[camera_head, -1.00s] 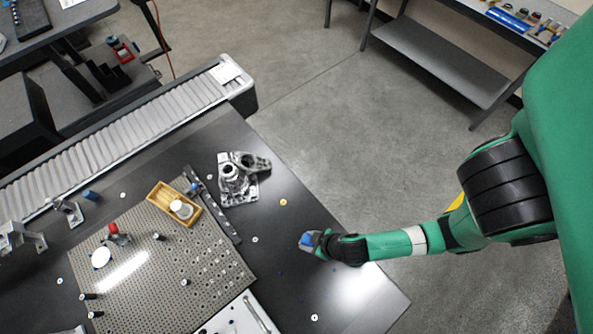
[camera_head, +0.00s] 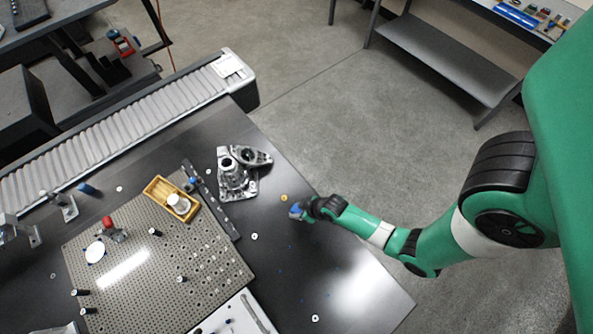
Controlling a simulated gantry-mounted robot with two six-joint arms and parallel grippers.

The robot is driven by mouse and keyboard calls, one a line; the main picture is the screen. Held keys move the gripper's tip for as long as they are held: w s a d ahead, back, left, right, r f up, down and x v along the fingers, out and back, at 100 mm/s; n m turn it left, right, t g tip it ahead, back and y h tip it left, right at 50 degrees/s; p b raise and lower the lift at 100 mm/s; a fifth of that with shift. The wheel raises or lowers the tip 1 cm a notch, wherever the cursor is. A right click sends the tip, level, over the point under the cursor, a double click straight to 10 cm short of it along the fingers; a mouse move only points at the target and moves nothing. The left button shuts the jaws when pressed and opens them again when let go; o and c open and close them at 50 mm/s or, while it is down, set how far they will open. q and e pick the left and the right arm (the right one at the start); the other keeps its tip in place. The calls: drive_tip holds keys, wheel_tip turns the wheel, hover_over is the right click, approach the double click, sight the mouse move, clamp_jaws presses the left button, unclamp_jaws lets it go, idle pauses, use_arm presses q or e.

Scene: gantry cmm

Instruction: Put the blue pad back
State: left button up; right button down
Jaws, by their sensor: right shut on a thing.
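A small blue pad (camera_head: 295,212) is at the tip of my right gripper (camera_head: 301,211). The gripper is shut on it over the black table, right of the grey metal casting. The fingers are small and partly hidden by the wrist. I cannot tell how high the pad is above the table. My left gripper does not show.
A grey metal casting (camera_head: 233,178) stands left of my right gripper. A perforated plate (camera_head: 150,265) with a yellow tray (camera_head: 158,190) and small fixtures lies further left. A roller conveyor (camera_head: 120,130) runs behind. The black table (camera_head: 330,280) is mostly clear at the front right, with small discs and blue marks.

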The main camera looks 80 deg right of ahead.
sight(296, 209)
drive_tip(key=shift+w+d+f, duration=0.3)
drive_tip(key=shift+d+f, duration=0.2)
drive_tip(key=shift+f, duration=0.25)
drive_tip(key=f+b, duration=0.2)
drive_tip(key=shift+w+d+f, duration=0.15)
drive_tip(key=shift+d+f, duration=0.05)
drive_tip(key=shift+f, duration=0.45)
drive_tip(key=shift+f, duration=0.2)
drive_tip(key=shift+c, duration=1.7)
unclamp_jaws()
drive_tip(key=shift+r, duration=0.1)
